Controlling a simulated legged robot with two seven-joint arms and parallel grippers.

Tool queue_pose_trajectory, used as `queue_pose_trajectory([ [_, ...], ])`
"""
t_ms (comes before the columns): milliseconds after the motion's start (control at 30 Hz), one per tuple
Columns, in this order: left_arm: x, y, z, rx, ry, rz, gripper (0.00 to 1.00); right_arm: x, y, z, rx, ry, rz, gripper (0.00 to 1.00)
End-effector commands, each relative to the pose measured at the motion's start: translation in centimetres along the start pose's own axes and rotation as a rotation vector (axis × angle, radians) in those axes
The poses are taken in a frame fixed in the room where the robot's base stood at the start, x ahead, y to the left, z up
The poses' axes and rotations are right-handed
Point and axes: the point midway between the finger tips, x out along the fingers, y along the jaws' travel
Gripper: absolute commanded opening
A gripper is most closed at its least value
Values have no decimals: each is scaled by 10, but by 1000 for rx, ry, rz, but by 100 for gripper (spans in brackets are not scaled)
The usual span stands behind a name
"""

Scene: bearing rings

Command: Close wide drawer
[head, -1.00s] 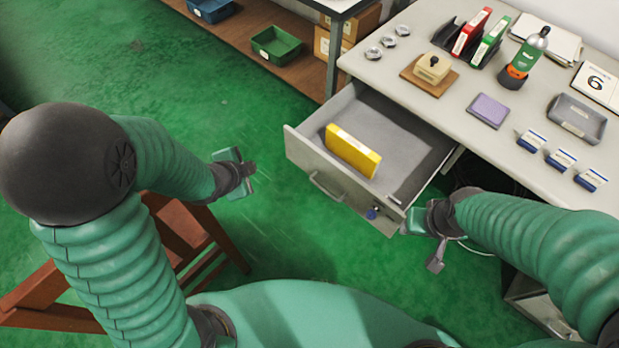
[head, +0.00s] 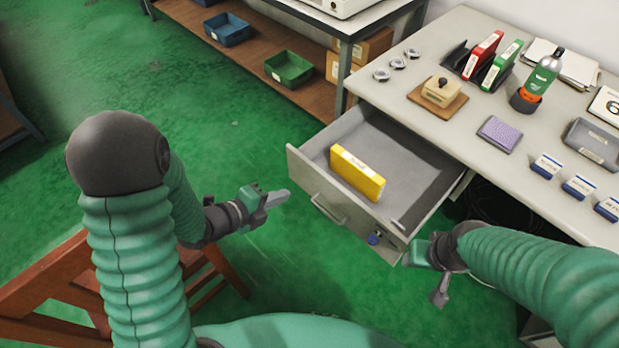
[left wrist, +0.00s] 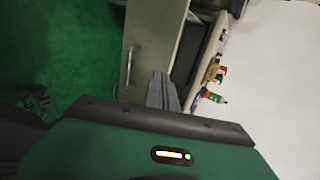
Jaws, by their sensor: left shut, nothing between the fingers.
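The wide drawer (head: 312,181) is pulled out of the light desk. A bar handle (head: 328,209) is on its front, with a blue-tagged lock (head: 375,238) near the right end. A yellow binder (head: 357,176) lies in it. My left gripper (head: 284,196) is shut and empty, left of the drawer front and apart from it. In the left wrist view, its grey fingers (left wrist: 162,88) appear together near the drawer front (left wrist: 126,70). My right gripper (head: 439,292) is by the drawer's right front corner; its finger state is unclear, and I cannot tell whether it touches.
The desk top (head: 440,130) holds a wooden block stamp (head: 442,91), red and green binders, a bottle (head: 541,78) and several small boxes. A low shelf with a green bin (head: 289,69) stands behind. Brown wooden furniture (head: 60,285) is at left. Green floor lies before the drawer.

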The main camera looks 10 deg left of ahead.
Motion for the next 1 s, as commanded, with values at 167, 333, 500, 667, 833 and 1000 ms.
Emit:
queue_pose_trajectory([
  [167,22,2,-1,2,4,0,0,6,0,2,-1,0,0,49],
  [333,61,2,-1,2,3,2,0,13,0,3,-1,0,0,49],
  [500,98,2,-2,1,3,1,0,20,0,5,0,0,0,49],
  [667,120,-13,-1,1,1,-2,0,21,0,5,0,0,0,49],
  [833,132,-20,0,-1,0,0,0,22,0,5,-1,0,0,49],
  [1000,133,-20,0,-2,-1,1,0,22,0,5,-1,0,0,49],
])
